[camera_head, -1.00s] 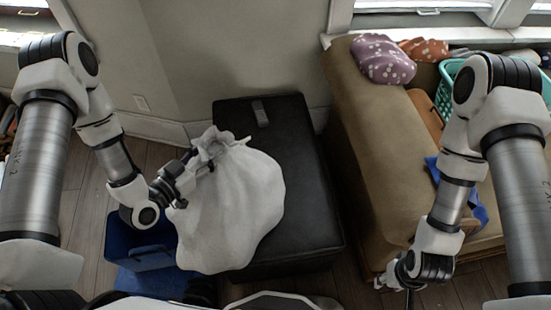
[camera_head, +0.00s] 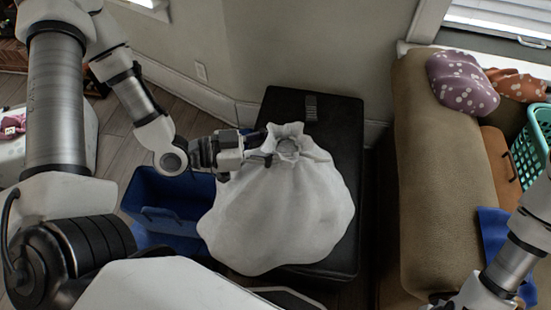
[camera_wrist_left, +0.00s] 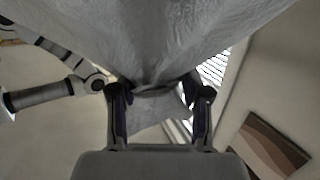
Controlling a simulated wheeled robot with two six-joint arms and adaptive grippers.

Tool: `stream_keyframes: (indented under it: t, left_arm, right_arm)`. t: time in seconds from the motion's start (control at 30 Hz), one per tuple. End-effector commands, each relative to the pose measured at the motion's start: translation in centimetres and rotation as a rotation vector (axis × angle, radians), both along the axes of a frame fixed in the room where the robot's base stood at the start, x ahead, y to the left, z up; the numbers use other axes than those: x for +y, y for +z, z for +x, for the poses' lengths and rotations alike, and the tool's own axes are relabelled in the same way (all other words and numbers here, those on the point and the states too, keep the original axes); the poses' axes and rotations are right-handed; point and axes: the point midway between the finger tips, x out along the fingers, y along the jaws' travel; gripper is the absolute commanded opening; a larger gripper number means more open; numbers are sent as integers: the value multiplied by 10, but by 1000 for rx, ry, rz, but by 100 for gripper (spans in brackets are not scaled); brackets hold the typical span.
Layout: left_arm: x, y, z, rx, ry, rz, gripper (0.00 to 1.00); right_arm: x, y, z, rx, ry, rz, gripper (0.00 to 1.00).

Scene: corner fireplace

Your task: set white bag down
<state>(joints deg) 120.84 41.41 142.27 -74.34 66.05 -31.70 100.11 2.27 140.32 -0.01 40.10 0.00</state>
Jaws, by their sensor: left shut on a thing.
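The white bag (camera_head: 285,215) is a full, rounded sack with a gathered neck, upright in the head view. My left gripper (camera_head: 268,147) comes from the left and is shut on the bag's neck. In the left wrist view, the gathered cloth (camera_wrist_left: 155,60) lies between the two dark fingers of the gripper (camera_wrist_left: 160,98). The bag is in front of and over the front left part of a black ottoman (camera_head: 345,150). I cannot tell whether its underside touches the ottoman. My right arm shows at the lower right; its gripper is out of view.
A blue bin (camera_head: 160,195) stands on the floor left of the bag. A brown couch (camera_head: 440,190) stands to the right, with a dotted purple pillow (camera_head: 462,82), a blue cloth (camera_head: 495,235) and a teal basket (camera_head: 535,140). The ottoman's back part is bare except for a small grey object (camera_head: 311,107).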

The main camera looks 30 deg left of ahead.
Motion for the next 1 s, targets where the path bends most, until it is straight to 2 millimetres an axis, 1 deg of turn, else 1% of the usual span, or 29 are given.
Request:
stream_keyframes:
  t: [0.07,0.3,0.4,0.5,0.6,0.67,0.8,0.9,1.0]
  left_arm:
    - [-4,0,16,-10,-8,5,0]
    - [-12,-3,72,-10,-6,3,0]
    - [-15,-5,93,-8,-5,2,0]
    - [-17,-6,109,-6,-2,1,0]
    - [-18,-7,118,-6,-2,-2,0]
    - [-18,-9,120,-5,0,-3,0]
    - [-18,-30,120,0,-1,-2,0]
    - [-18,-41,120,-2,-1,-2,0]
    - [-18,-43,120,-4,-1,-2,0]
  right_arm:
    - [0,-3,1,-2,0,0,40]
    - [0,-1,1,-2,0,0,40]
    - [0,-1,1,-2,0,0,40]
    - [0,0,1,-2,0,0,40]
    - [0,0,1,-2,0,0,40]
    - [0,-1,1,-2,0,0,40]
    - [0,-2,1,-2,0,0,40]
    - [0,-2,1,-2,0,0,40]
    - [0,-2,1,-2,0,0,40]
